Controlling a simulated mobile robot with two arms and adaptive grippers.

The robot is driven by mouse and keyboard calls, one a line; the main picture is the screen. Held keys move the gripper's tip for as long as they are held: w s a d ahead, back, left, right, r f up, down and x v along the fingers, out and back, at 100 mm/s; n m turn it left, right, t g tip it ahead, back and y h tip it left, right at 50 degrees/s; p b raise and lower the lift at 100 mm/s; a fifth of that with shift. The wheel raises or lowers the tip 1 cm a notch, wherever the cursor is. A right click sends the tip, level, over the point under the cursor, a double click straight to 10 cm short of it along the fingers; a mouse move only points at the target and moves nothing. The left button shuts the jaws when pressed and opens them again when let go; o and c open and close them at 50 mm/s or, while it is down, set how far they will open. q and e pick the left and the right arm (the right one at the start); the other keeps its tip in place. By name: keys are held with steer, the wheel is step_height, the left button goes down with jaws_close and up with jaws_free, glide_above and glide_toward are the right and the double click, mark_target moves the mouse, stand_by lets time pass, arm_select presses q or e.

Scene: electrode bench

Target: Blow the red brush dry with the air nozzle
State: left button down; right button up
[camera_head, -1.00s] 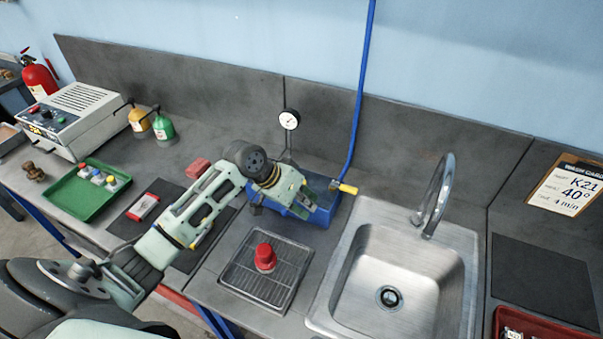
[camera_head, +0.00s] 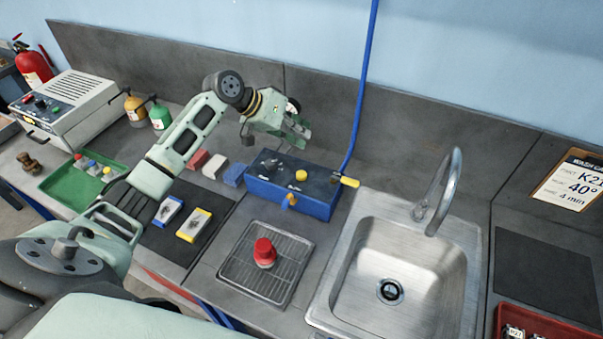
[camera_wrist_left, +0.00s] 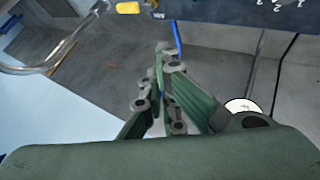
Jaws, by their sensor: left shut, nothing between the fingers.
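The red brush (camera_head: 264,251) stands on the grey drain grate (camera_head: 234,268), left of the sink. The air nozzle (camera_head: 347,181), a yellow piece at the lower end of a blue hose (camera_head: 362,95), sits at the right end of the blue box (camera_head: 315,206). It also shows at the top of the left wrist view (camera_wrist_left: 128,7). My left gripper (camera_head: 300,132) is shut and empty, raised above and behind the blue box, left of the hose and apart from the nozzle. It partly hides the pressure gauge (camera_wrist_left: 242,105). My right gripper is not in view.
The sink (camera_head: 430,251) with its tall faucet (camera_head: 447,185) is right of the grate. A green tray (camera_head: 60,190) with several small bottles, a dark mat (camera_head: 188,250) with two cards, and coloured blocks lie left. A grey machine (camera_head: 75,105) stands at the far left.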

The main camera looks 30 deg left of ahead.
arm_select(q)
steer(key=f, duration=0.1)
steer(key=b, duration=0.5)
glide_above(301, 175)
steer(key=w+a, duration=0.1)
steer(key=w, duration=0.1)
step_height(301, 175, down, 7)
steer(key=shift+w+r, duration=0.1)
steer(key=shift+f+b, duration=0.35)
steer(key=shift+f, duration=0.15)
stand_by(0.4)
steer(key=shift+f, duration=0.4)
steer(key=shift+f+b, duration=0.4)
steer(key=shift+f, duration=0.3)
stand_by(0.8)
steer(key=shift+r, duration=0.15)
steer(key=shift+r+p, duration=0.95)
